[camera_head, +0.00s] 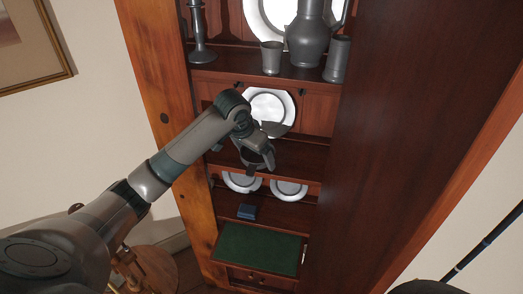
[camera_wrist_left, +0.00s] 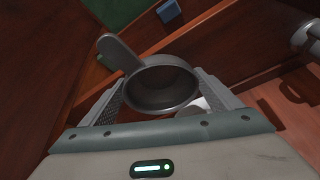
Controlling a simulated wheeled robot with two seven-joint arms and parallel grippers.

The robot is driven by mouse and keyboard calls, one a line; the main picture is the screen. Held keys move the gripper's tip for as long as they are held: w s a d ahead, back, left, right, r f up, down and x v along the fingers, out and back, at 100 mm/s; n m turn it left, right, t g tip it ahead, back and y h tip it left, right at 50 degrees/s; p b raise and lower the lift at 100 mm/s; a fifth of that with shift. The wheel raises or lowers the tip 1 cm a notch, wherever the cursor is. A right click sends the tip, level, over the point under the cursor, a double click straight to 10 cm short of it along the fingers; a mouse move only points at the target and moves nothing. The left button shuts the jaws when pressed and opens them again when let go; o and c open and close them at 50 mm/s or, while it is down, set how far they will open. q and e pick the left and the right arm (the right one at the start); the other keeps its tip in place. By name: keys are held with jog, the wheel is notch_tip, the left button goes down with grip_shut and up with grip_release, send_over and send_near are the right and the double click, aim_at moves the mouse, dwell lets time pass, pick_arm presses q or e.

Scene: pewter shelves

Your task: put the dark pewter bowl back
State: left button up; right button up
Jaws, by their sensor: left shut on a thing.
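The dark pewter bowl (camera_wrist_left: 162,86) is a small round cup with a flat ear handle, held between the two fingers of my left gripper (camera_wrist_left: 165,95) in the left wrist view. Its open mouth faces that camera and looks empty. In the head view my left gripper (camera_head: 259,157) is in front of the middle shelves of the cabinet, below a standing plate. A grey flat part there (camera_head: 277,129) looks like the bowl's handle; the rest of the bowl is hard to tell from the gripper. My right gripper is not in view.
The upper shelf holds a candlestick (camera_head: 200,35), a jug (camera_head: 306,35) and two cups. A bright plate (camera_head: 268,103) stands behind my gripper. Two plates (camera_head: 289,189) lean lower down, above a blue box (camera_head: 247,212) and a green surface (camera_head: 255,247). A dark cabinet side bounds the right.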

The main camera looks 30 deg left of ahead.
pick_arm(q)
jog(key=shift+w+r, duration=0.15)
jog(key=shift+w, duration=0.2)
jog(key=w+p, duration=0.1)
jog(key=w, duration=0.2)
jog(key=shift+w+d+r+p, duration=0.1)
jog(key=shift+d+p, duration=0.05)
jog(key=shift+p, duration=0.25)
jog(key=shift+f+p, duration=0.4)
jog(key=shift+f, duration=0.55)
jog(key=shift+f, duration=0.1)
jog(key=o, duration=1.2)
jog(key=shift+c, duration=0.2)
